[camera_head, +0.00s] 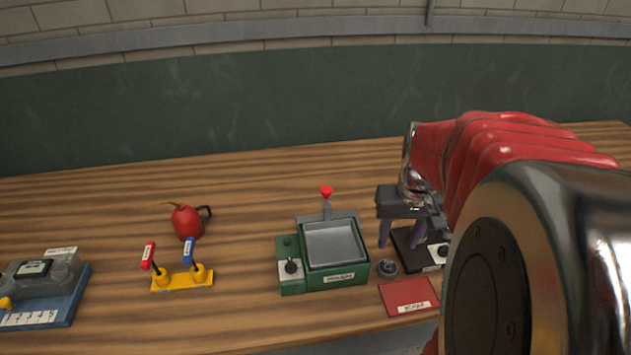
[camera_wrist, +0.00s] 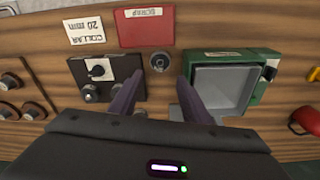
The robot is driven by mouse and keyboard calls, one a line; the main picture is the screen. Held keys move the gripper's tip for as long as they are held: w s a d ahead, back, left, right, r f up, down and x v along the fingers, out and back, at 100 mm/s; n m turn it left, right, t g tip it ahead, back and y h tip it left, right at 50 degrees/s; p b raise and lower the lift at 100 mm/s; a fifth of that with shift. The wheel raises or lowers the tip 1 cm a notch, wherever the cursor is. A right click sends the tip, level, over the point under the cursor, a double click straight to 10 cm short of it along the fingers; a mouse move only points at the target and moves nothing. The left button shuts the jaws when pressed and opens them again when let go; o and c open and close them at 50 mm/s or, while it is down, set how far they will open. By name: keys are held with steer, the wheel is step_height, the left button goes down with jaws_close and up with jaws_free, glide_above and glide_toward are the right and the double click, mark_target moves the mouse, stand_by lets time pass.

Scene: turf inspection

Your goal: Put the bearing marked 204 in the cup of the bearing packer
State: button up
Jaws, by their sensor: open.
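A small dark round bearing (camera_head: 387,267) lies on the wood bench between the green machine and the red mat. It also shows in the wrist view (camera_wrist: 159,62), just beyond my fingertips; no number on it is readable. My gripper (camera_head: 402,236) is open and empty, pointing down above the bench, with its two purple-grey fingers apart (camera_wrist: 158,88). A black device (camera_wrist: 132,70) with a knob on a white panel stands beside the fingers, with a round metal part near its front. I cannot tell which device is the bearing packer.
The green machine (camera_head: 292,284) holds a grey basin. A red mat (camera_head: 405,292) with a white label lies at the bench edge. Several round metal parts (camera_wrist: 12,80) are left in the wrist view. A red oil can (camera_head: 187,222) and yellow lever stand (camera_head: 183,281) are farther left.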

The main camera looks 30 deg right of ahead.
glide_above(388, 266)
steer(key=s, duration=0.1)
steer(key=shift+a+f, duration=0.15)
steer(key=shift+f, duration=1.45)
steer(key=shift+a+f, duration=0.1)
steer(key=shift+f, duration=1.45)
steer(key=shift+w+d+f, duration=0.1)
steer(key=shift+w+f, duration=0.1)
steer(key=shift+f, duration=1.1)
steer(key=shift+w+d+f, duration=0.1)
steer(key=shift+w+f, duration=0.1)
steer(key=shift+f, duration=1.05)
steer(key=shift+c, duration=0.3)
steer(key=c, duration=0.9)
steer(key=shift+o, duration=0.2)
steer(key=shift+r, duration=0.15)
step_height(388, 266, up, 10)
